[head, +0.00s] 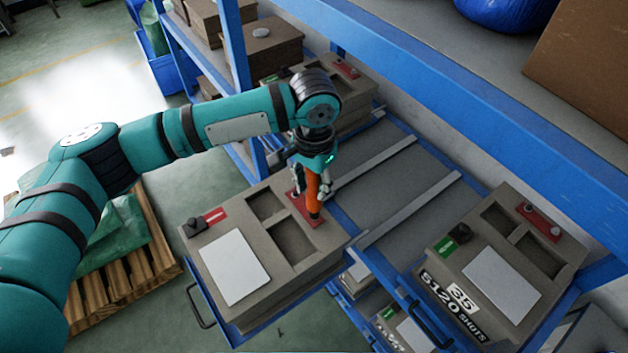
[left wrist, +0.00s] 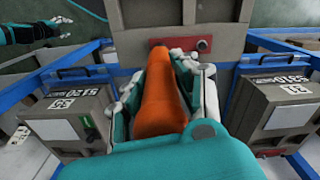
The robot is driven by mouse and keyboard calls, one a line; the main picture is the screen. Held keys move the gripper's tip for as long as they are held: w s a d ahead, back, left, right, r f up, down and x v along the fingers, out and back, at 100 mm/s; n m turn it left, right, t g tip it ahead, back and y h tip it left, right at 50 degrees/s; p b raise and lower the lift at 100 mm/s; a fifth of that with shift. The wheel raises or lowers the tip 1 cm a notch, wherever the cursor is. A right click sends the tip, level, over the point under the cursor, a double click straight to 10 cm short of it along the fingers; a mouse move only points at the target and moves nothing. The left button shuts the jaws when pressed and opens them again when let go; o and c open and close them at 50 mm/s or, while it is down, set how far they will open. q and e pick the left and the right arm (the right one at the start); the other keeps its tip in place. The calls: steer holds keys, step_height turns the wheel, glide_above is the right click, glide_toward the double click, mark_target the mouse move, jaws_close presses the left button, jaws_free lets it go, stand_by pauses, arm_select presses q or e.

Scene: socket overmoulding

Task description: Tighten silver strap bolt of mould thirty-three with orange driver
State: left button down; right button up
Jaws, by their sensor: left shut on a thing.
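My left gripper (head: 313,180) is shut on the orange driver (head: 313,195), which stands roughly upright. The driver's lower end meets the red strap (head: 301,208) on top of the grey-brown middle mould (head: 222,307); exact contact with a bolt is hidden. In the left wrist view the orange driver (left wrist: 160,100) lies between the fingers, pointing toward the red strap (left wrist: 183,47). A silver bolt (left wrist: 203,44) shows at that strap's right end. The middle mould's number is not readable. A teal and black arm (left wrist: 40,30), possibly my right one, shows small at upper left there.
Mould 35 (head: 487,300), with a green tag and red strap, sits at the right. More moulds (head: 262,48) stand behind. The middle mould carries a black knob (head: 195,227) and white plate (head: 235,266). A blue shelf beam (head: 460,110) runs above; the grey rack surface (head: 400,190) between moulds is bare.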

arm_select(q)
steer(key=shift+s+f, duration=0.2)
steer(key=shift+f, duration=0.75)
stand_by(1.5)
steer(key=shift+r, duration=0.1)
steer(key=shift+w+r, duration=0.2)
steer(key=shift+r, duration=2.45)
